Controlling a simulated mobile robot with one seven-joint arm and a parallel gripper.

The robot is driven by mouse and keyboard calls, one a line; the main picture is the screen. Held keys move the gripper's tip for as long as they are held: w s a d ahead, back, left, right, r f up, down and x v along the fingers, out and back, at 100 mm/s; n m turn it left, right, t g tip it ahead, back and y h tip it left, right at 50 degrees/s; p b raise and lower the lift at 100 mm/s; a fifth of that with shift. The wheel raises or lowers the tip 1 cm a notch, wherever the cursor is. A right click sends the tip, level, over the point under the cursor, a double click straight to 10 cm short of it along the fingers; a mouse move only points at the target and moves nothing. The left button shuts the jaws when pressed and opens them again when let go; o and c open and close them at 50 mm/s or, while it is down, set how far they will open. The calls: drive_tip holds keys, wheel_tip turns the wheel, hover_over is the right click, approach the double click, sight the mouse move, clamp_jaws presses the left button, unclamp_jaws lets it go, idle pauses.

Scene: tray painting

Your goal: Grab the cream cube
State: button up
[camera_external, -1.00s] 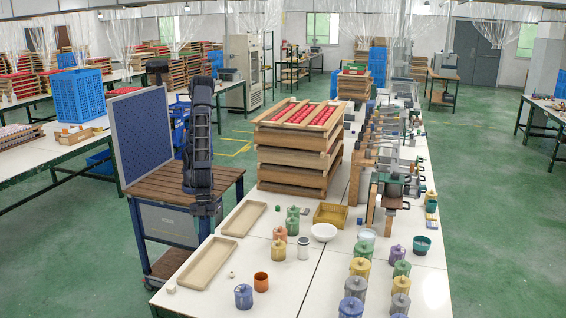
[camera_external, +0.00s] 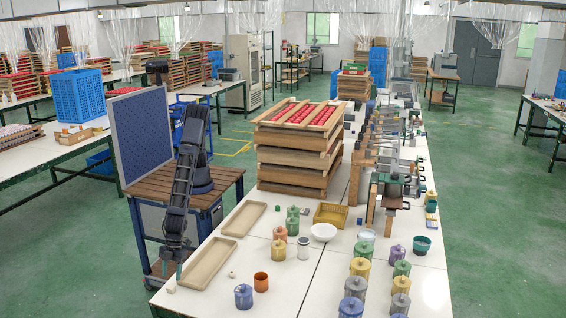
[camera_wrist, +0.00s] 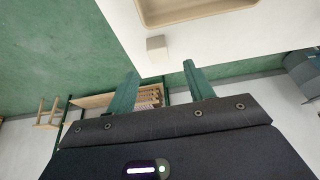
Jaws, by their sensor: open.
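The cream cube (camera_wrist: 156,44) sits on the white table close to its edge, just ahead of my fingertips in the wrist view. In the external view the cube (camera_external: 171,287) is small, at the table's near left corner. My gripper (camera_wrist: 160,75) is open and empty, its two green fingers apart on either side of the cube's line but short of it. In the external view my gripper (camera_external: 172,270) is low over the table's left edge, close to the cube. I cannot tell its exact height.
A shallow beige tray (camera_wrist: 150,22) lies just beyond the cube; its rim (camera_external: 184,287) also shows in the external view. A small whitish item (camera_external: 232,274), an orange cup (camera_external: 261,282) and a blue jar (camera_external: 243,297) stand to the right. The table edge is close.

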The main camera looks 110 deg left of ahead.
sight(171, 286)
drive_tip(key=shift+a+x, duration=0.15)
drive_tip(key=shift+x, duration=1.35)
drive_tip(key=shift+a+x, duration=0.15)
drive_tip(key=shift+x, duration=1.35)
drive_tip(key=c, duration=1)
